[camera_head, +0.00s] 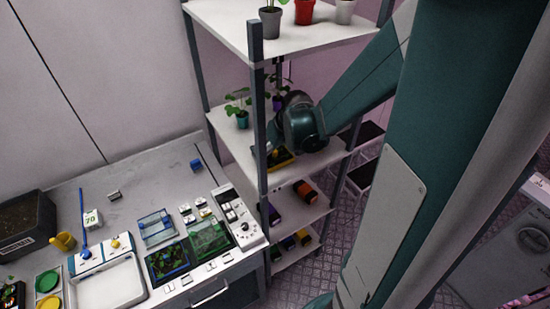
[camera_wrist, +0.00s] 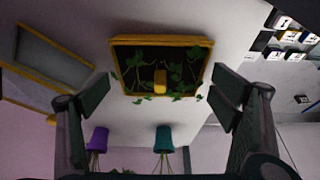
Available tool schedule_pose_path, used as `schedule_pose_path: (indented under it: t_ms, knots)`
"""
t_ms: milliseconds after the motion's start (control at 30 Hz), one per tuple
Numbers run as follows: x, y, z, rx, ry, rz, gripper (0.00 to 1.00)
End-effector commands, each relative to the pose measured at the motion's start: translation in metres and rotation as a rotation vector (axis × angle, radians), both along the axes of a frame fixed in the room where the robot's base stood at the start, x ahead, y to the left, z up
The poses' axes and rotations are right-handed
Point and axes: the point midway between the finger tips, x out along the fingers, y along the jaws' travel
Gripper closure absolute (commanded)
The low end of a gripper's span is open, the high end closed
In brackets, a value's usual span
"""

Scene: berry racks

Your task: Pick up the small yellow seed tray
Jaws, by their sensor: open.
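A small yellow-rimmed seed tray (camera_head: 284,165) sits on the middle rack shelf, partly hidden behind my gripper and the front post. In the wrist view the tray (camera_wrist: 160,41) lies ahead of my gripper, with dark soil, green seedlings and a yellow upright piece (camera_wrist: 160,80) near one edge. My gripper (camera_wrist: 163,92) is open, with one finger on each side of the picture and nothing between them. The tray's outline falls between the fingers, apart from them. In the head view my gripper (camera_head: 274,155) is low over the shelf, its fingers hard to make out.
A teal pot (camera_wrist: 163,138) and a purple pot (camera_wrist: 97,137) with plants share the shelf. A yellow-edged panel (camera_wrist: 45,65) shows at left in the wrist view. The rack post (camera_head: 258,110) stands close to my gripper. A cluttered bench (camera_head: 135,190) is at left.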

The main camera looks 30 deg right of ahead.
Motion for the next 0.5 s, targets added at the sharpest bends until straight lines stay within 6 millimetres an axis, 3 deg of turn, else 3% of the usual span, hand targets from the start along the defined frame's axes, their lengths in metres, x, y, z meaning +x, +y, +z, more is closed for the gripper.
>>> schedule_pose_path:
  t_ms: [300, 500]
  knots:
    - [0.0001, 0.0, 0.0001, 0.0, 0.0, 0.0, 0.15]
    - [0.0001, 0.0, 0.0001, 0.0, 0.0, 0.0, 0.41]
